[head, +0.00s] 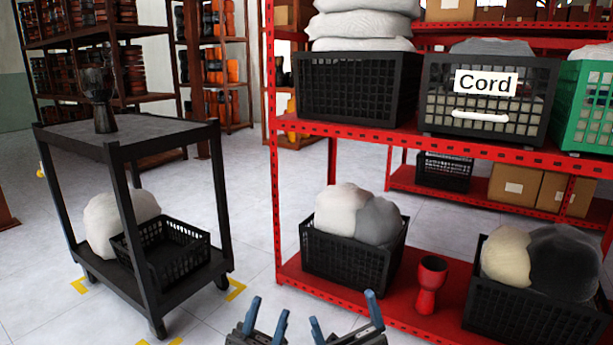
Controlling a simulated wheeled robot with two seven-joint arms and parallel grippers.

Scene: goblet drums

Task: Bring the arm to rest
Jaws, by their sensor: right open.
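My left gripper (270,305) is at the bottom edge, its two blue fingers apart with nothing between them. My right gripper (341,305) is just to the right of it, its blue fingers spread wide and empty. Both are in front of the red rack's bottom shelf, and neither appears to touch anything. A red goblet drum (430,285) stands upright on that shelf, right of my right gripper. A dark goblet drum (99,90) stands on the top of the black cart at the left.
The black cart (165,138) holds a black crate (185,262) below. A green crate (587,105) is at the right. Floor is clear between cart and rack.

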